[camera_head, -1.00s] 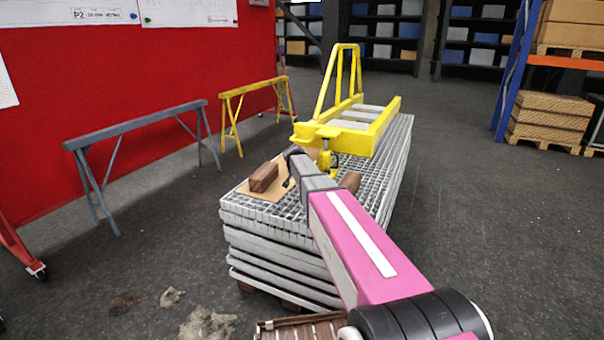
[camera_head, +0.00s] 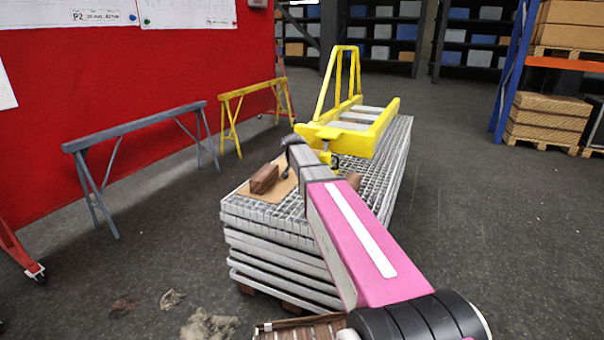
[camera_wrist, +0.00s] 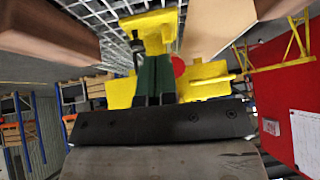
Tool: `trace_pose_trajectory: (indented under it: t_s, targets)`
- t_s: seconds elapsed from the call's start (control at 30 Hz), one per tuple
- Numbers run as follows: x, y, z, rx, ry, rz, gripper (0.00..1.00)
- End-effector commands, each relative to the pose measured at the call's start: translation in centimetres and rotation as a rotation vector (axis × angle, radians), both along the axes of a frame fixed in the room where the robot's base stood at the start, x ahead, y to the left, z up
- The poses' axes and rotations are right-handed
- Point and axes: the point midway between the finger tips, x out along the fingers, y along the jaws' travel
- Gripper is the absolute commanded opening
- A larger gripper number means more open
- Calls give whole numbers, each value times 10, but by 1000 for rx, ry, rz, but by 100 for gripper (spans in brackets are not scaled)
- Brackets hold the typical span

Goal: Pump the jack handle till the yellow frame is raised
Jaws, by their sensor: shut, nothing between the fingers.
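The yellow frame (camera_head: 372,132) lies along the top of the stack of gratings, its upright end at the back. In the wrist view, yellow parts (camera_wrist: 205,82) show behind the fingers, and a yellow block (camera_wrist: 152,22) shows above them. I cannot tell which of these belong to the jack. A thin dark rod (camera_wrist: 136,48) beside the fingers may be the jack handle. My gripper (camera_wrist: 155,68) has its green fingers close together and holds nothing. I cannot tell whether it touches the rod. In the head view my arm hides most of the gripper and jack.
A brown wooden block (camera_head: 265,178) rests on cardboard on the grating stack (camera_head: 270,222). Another block (camera_head: 353,180) is partly behind my arm. Grey (camera_head: 135,125) and yellow (camera_head: 250,90) trestles stand left. Open floor lies to the right.

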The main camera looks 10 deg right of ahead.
Motion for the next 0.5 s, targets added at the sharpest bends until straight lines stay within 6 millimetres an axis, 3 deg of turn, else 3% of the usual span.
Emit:
trace_pose_trajectory:
  t_s: [0.2,0.5]
  targets:
    - [-24,12,29,0,-2,0,0]
    - [-34,18,43,0,-2,0,0]
